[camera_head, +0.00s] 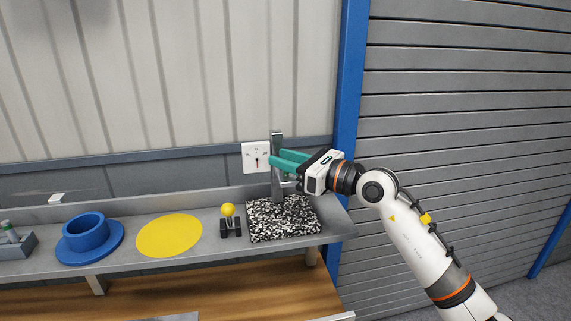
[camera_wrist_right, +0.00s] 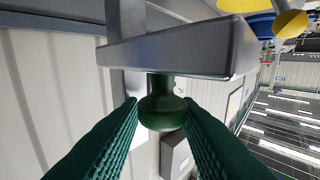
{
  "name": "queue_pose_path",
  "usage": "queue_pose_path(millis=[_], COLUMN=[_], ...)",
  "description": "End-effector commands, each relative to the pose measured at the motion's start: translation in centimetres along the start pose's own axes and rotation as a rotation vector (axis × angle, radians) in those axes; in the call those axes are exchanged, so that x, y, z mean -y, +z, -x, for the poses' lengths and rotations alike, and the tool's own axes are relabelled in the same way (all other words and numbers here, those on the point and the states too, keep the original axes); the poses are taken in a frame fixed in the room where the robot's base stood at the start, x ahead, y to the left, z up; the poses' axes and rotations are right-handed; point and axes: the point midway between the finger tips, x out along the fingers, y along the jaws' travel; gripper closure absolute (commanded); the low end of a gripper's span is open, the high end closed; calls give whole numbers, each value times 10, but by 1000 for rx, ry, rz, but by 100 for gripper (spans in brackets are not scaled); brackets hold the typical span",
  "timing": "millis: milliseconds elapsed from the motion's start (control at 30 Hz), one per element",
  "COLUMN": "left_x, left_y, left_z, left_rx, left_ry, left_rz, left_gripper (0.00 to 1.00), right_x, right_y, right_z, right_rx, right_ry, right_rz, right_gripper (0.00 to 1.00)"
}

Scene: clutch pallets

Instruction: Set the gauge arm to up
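The gauge stand has a speckled black-and-white base (camera_head: 285,222) and an upright grey column (camera_head: 277,140) at the right end of the bench. In the right wrist view its grey arm (camera_wrist_right: 175,52) crosses the top, with a green knob (camera_wrist_right: 163,108) sticking out of it. My right gripper (camera_head: 275,158) is at the column in the head view, and its teal fingers hide part of it. In the wrist view its fingertips (camera_wrist_right: 162,104) lie on either side of the knob, very close to it. Whether they press on it is unclear. My left gripper is not in view.
A white wall panel with a dial (camera_head: 256,156) is behind the column. On the bench are a yellow-ball lever (camera_head: 228,211), a flat yellow disc (camera_head: 169,236), a blue flanged cup (camera_head: 88,256) and a grey block with a green-topped part (camera_head: 16,246). A blue post (camera_head: 349,100) stands behind my right arm.

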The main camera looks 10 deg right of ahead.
Motion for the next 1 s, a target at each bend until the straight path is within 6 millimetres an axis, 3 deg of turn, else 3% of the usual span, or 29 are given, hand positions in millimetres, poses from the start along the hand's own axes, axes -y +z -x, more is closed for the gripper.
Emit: queue_pose_path(millis=[233,367,800,1000], left_x=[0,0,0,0], left_y=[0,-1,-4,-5], left_z=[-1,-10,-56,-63], left_rx=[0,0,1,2], left_ry=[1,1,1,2], left_rz=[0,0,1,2], left_gripper=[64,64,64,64], right_x=[0,0,1,0], right_y=[4,7,7,4], right_z=[1,13,100,118], right_rx=[7,7,6,6], right_ry=[-1,0,0,-1], right_rz=[-2,-1,2,-1], right_gripper=[71,71,71,71])
